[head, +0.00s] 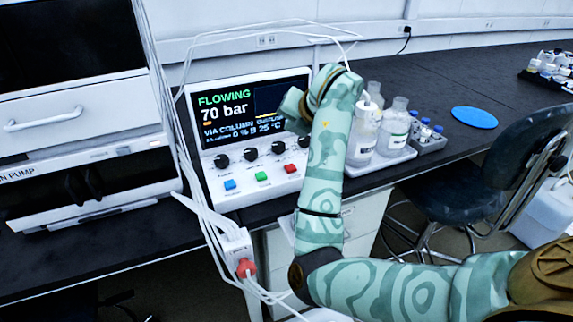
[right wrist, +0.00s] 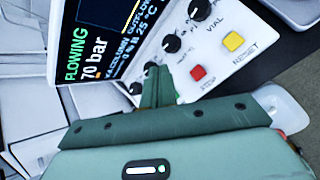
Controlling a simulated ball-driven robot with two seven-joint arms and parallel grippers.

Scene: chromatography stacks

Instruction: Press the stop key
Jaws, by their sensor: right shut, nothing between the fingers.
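The control unit (head: 216,160) is a white box with a lit screen (head: 250,105) reading "FLOWING 70 bar". Blue (head: 229,184), green (head: 261,176) and red (head: 290,168) keys sit on its lower front; their labels are too small to read here. The red key also shows in the right wrist view (right wrist: 198,73), right of my right gripper (right wrist: 158,88). That gripper is shut and empty, in front of the panel and apart from the red key. It hides the blue and green keys there. In the head view my right gripper (head: 296,110) overlaps the screen's right side. My left gripper is out of view.
Black knobs (head: 250,154) line the panel above the keys. A yellow key (right wrist: 234,41) is beside the red one. A tray of bottles (head: 393,128) stands right of the unit. White tubes and a red-knobbed valve (head: 245,268) hang at its left front.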

